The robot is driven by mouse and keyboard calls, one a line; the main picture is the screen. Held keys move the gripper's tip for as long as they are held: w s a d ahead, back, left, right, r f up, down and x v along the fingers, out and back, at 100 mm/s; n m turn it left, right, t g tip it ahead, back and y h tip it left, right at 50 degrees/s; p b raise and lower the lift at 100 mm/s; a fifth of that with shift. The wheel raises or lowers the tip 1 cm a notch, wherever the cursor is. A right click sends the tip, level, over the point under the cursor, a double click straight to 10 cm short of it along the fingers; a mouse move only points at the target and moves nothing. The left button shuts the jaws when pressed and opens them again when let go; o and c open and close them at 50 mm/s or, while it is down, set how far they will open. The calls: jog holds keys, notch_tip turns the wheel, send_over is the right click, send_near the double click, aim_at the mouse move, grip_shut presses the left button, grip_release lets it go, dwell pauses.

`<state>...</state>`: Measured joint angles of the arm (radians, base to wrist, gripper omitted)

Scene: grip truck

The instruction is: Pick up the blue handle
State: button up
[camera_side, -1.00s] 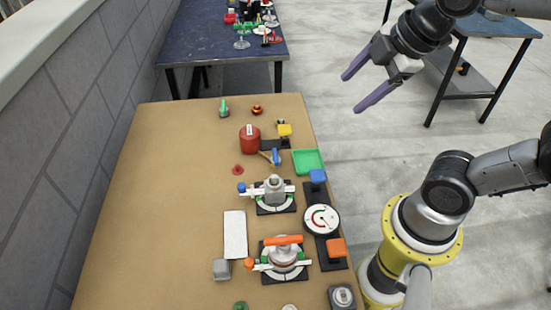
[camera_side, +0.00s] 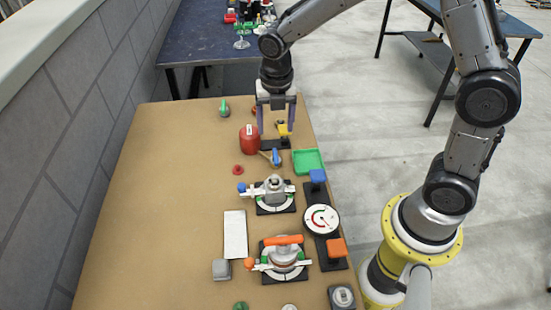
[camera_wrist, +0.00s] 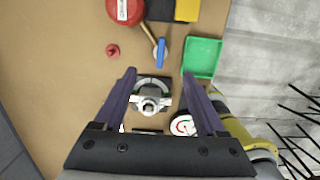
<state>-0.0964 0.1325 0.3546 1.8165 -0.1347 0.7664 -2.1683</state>
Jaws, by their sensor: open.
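The small blue handle (camera_side: 276,156) lies on the brown table at the end of a tan rod, beside the red canister. It also shows in the wrist view (camera_wrist: 161,50), upright in the picture at the top centre. My gripper (camera_side: 276,126) is open and empty, with purple fingers pointing down behind the handle in the side view. In the wrist view, my fingers (camera_wrist: 159,78) spread apart on both sides of a grey valve-like device (camera_wrist: 151,100), with the handle beyond their tips. The exact height above the table cannot be told.
A red canister (camera_side: 249,142), a yellow block (camera_side: 284,130) and a green tray (camera_side: 307,167) stand close to the handle. A blue block (camera_side: 318,176), a round gauge (camera_side: 322,219) and an orange-handled device (camera_side: 284,258) are nearer the front. The table's left side is clear.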

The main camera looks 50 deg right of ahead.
aim_at(276, 155)
jog(key=f, duration=0.8)
jog(key=d+f, duration=0.1)
jog(key=f, duration=0.3)
jog(key=shift+w+f, duration=0.1)
jog(key=shift+w, duration=0.3)
grip_shut()
